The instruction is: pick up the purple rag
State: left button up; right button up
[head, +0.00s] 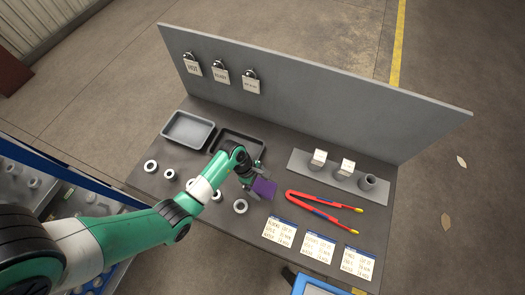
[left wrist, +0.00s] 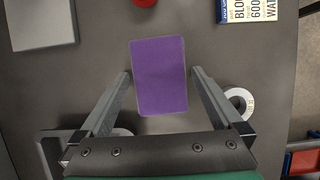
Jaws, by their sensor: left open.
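The purple rag (head: 264,188) is a flat rectangle near the middle of the grey table. It fills the centre of the left wrist view (left wrist: 160,75). My left gripper (head: 254,180) is open and empty, right by the rag in the head view. In the left wrist view its two fingers stand apart, one to the left and one to the right of the rag, with gaps on both sides. I cannot tell the exact height of the fingertips above the table. My right gripper is not in view.
Red tongs (head: 318,202) lie right of the rag. Several white rings (head: 240,206) lie near it. Two trays (head: 189,130) sit behind; a grey strip (head: 330,178) holds blocks and a cup. Printed cards (head: 318,246) line the front. A grey panel (head: 320,95) with padlocks closes the back.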

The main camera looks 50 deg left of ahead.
aim_at(261, 188)
pick_arm(q)
jog(key=shift+c, duration=0.3)
jog(key=c, duration=1.1)
jog(key=shift+r, duration=0.3)
jog(key=r, duration=0.1)
jog(key=r+p, duration=0.2)
jog(key=r, duration=0.1)
jog(key=shift+s+d+r, duration=0.1)
jog(key=shift+s+d, duration=0.15)
jog(key=shift+d, duration=0.05)
jog(key=s+d+r+p, duration=0.2)
jog(key=s+d+r, duration=0.2)
jog(key=s+d+r+p, duration=0.2)
jog(key=s+d+r, duration=0.2)
jog(key=s+d, duration=0.1)
jog(key=shift+s+d+r, duration=0.1)
jog(key=shift+s+r, duration=0.15)
jog(key=shift+s, duration=0.05)
